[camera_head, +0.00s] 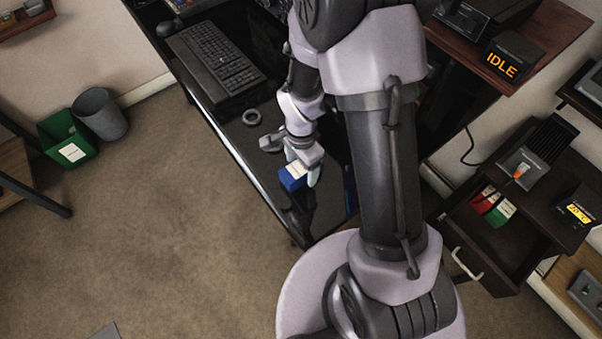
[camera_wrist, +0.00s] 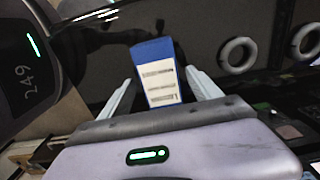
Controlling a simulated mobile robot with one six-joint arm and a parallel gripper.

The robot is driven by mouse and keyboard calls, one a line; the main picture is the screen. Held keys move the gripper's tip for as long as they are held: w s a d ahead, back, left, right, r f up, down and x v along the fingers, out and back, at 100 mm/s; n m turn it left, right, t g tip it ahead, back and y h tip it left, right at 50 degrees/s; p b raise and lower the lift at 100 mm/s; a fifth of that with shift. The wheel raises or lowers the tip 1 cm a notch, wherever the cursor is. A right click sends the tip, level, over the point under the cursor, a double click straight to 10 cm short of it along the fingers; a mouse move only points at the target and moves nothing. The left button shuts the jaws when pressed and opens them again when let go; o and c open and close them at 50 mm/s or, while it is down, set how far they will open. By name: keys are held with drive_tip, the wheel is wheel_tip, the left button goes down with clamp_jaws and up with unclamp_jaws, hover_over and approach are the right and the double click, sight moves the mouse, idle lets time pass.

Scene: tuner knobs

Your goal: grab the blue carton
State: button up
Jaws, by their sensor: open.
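The blue carton (camera_head: 292,177) stands on the black desk (camera_head: 262,160) near its front edge, partly hidden by my gripper in the head view. In the wrist view the blue carton (camera_wrist: 157,72) shows a blue top and a white label. My gripper (camera_head: 314,172) is at the carton, and its two pale fingers (camera_wrist: 160,97) are spread open on either side of it in the wrist view. I cannot tell whether the fingertips reach past the carton.
Two pale rings (camera_wrist: 238,55) show at the right in the wrist view. A dark rounded device marked 249 (camera_wrist: 24,80) is close at the left. Open floor (camera_head: 170,220) lies left of the desk.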

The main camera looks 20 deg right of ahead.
drive_tip(key=shift+f, duration=0.95)
drive_tip(key=shift+r, duration=0.2)
drive_tip(key=shift+w, duration=0.1)
drive_tip(key=c, duration=1.6)
